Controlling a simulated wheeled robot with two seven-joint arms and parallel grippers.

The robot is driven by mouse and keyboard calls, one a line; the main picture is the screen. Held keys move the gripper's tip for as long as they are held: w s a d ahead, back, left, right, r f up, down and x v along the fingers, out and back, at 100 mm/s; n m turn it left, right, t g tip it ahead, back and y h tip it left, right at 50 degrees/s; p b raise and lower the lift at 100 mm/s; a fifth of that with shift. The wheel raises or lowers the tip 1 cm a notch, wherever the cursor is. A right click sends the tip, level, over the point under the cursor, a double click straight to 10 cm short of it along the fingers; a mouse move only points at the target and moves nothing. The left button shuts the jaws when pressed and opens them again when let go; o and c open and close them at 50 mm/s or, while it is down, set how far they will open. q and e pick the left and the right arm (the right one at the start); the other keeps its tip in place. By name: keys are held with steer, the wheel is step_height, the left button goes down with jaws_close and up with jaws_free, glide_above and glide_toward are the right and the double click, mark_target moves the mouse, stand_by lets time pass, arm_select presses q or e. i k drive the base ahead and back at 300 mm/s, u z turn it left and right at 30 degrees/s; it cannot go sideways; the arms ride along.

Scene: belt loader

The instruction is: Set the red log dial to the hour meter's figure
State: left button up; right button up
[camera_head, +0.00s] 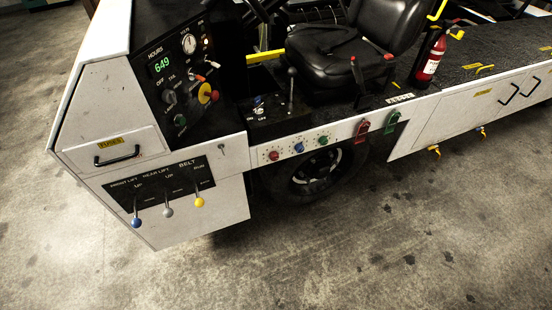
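The hour meter (162,64) on the black control panel shows 649 in green figures under the word HOURS. The red log dial (274,155) is on the white side panel below the seat, at the left end of a row of three dials. Small marks ring it, but they and its pointer are too small to read. Neither of my grippers is in view.
A blue dial (299,147) and a green dial (322,141) sit right of the red one. A red switch (362,131) and a green switch (391,121) are further right. Three levers stick out from the lift panel (165,188). The floor in front is clear.

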mark_target(274, 156)
steer(key=z, duration=2.7)
steer(key=i, duration=1.85)
steer(key=u, duration=2.8)
